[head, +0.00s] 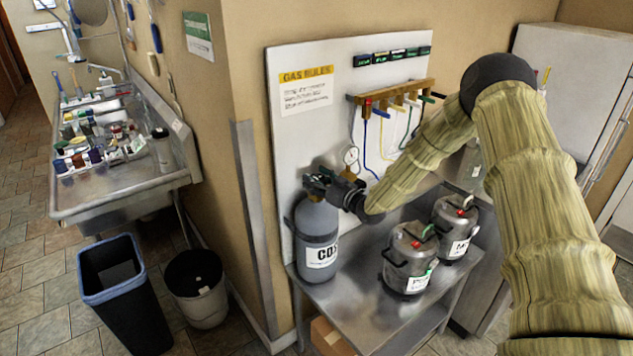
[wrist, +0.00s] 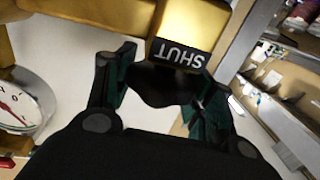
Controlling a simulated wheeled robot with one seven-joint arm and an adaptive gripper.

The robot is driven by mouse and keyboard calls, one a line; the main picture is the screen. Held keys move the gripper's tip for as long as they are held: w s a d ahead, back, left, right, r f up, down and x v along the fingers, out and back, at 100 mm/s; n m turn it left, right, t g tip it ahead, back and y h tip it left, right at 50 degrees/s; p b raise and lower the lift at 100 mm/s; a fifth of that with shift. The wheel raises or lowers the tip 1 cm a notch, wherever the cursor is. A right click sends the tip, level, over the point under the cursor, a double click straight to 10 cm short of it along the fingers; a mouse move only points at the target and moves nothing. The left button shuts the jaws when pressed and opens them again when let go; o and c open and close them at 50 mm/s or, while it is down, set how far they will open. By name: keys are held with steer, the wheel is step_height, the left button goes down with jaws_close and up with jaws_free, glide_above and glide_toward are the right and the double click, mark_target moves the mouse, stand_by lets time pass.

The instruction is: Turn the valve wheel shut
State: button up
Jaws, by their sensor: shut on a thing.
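My gripper (wrist: 163,84) is shut on the dark valve wheel (wrist: 165,88), with one finger on each side of it. The wheel sits against a brass valve body (wrist: 200,20) with a label (wrist: 179,55) reading SHUT, upside down in the wrist view. In the head view my gripper (head: 322,184) is at the top of the grey gas cylinder (head: 316,222), which stands upright at the table's left end. There the gripper hides most of the wheel. How far the wheel is turned cannot be told.
A pressure gauge (head: 350,155) is close beside the valve; it also shows in the wrist view (wrist: 18,108). Two metal kegs (head: 408,257) (head: 453,229) stand on the steel table (head: 361,309). A hose manifold (head: 392,95) hangs on the white board behind. Two bins stand on the floor at left.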

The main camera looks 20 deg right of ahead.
steer(key=shift+m+t+h+b, duration=0.7)
steer(key=shift+m+h+b, duration=0.8)
steer(key=shift+h+b, duration=0.6)
steer(key=shift+m+h, duration=0.4)
steer(key=shift+h, duration=0.1)
steer(key=shift+r+h, duration=0.15)
steer(key=shift+h, duration=0.25)
steer(key=o, duration=1)
steer(key=shift+s+f, duration=0.2)
steer(key=shift+s, duration=0.3)
steer(key=s, duration=0.3)
steer(key=s+d, duration=0.1)
steer(key=s, duration=0.7)
steer(key=shift+d+r, duration=0.1)
steer(key=shift+d, duration=0.1)
